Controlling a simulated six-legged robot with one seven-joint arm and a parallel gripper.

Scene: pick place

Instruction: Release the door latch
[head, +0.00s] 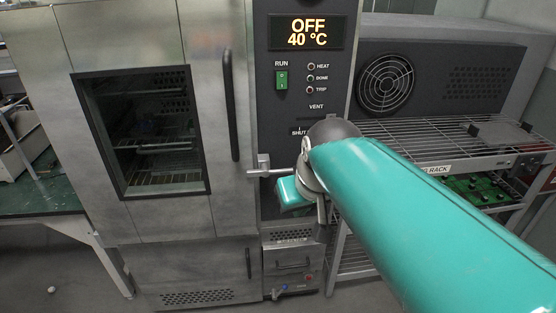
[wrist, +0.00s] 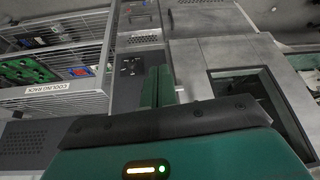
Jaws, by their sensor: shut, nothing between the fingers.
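The oven-like chamber's steel door (head: 165,215) has a window and a long black vertical handle (head: 230,105). It looks shut. The metal door latch (head: 262,168) sits at the door's right edge, with a thin bar running right towards my wrist. My gripper (wrist: 157,85) shows in the wrist view with its two green fingers together and nothing between them. In the head view, part of my teal gripper shows just below and right of the latch; its fingertips are not clear there. I cannot tell whether it touches the latch.
The control panel (head: 305,75) reads OFF, 40 °C, with a green RUN switch (head: 281,80). A wire cooling rack (head: 435,140) with a green board stands at right, also in the wrist view (wrist: 75,95). A green-topped bench (head: 45,195) is at left.

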